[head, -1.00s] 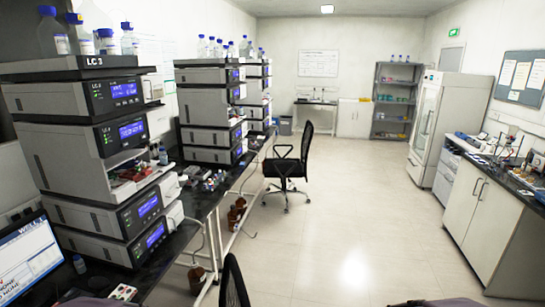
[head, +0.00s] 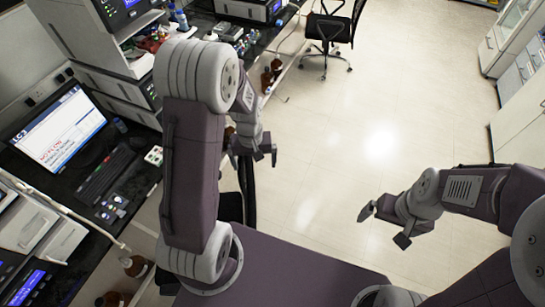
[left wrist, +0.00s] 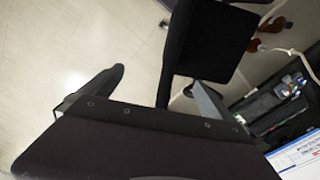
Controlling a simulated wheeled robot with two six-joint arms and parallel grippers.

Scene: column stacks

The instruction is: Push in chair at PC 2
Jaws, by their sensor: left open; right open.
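A black chair (head: 247,192) stands close to my left arm in the head view, mostly hidden behind it. Only a thin edge of its backrest and some of its lower part show. It also shows in the left wrist view (left wrist: 210,42) as a dark panel beyond the fingers. My left gripper (head: 253,154) is open and empty above and beside this chair; touching or apart I cannot tell. Its fingers also frame the left wrist view (left wrist: 160,88). A second black mesh chair (head: 331,27) stands farther back by the bench. My right gripper (head: 383,227) is open and empty over the floor.
A lit monitor (head: 58,130) and a keyboard (head: 105,172) are on the dark bench at left. Brown bottles (head: 134,266) stand under the bench. White cabinets (head: 518,118) line the right side. The pale floor (head: 400,120) between is clear.

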